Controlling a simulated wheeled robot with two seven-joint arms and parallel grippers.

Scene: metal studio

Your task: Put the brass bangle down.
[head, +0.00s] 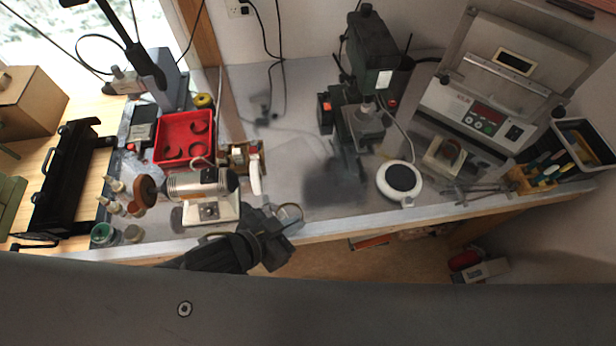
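The brass bangle (291,209) is a thin ring at the tip of my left gripper (284,222), near the front edge of the grey workbench (330,222). The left arm comes in from the lower left, and the gripper looks shut on the near side of the ring. The gripper covers part of the bangle. I cannot tell how far it is above the bench top. My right gripper is not in view.
Left of the gripper are a small silver motor unit on a white base (222,212) and a red tray (184,152). A dark drill-like machine (370,55) stands behind, and a round white device (399,182) sits to the right. The bench between them is clear.

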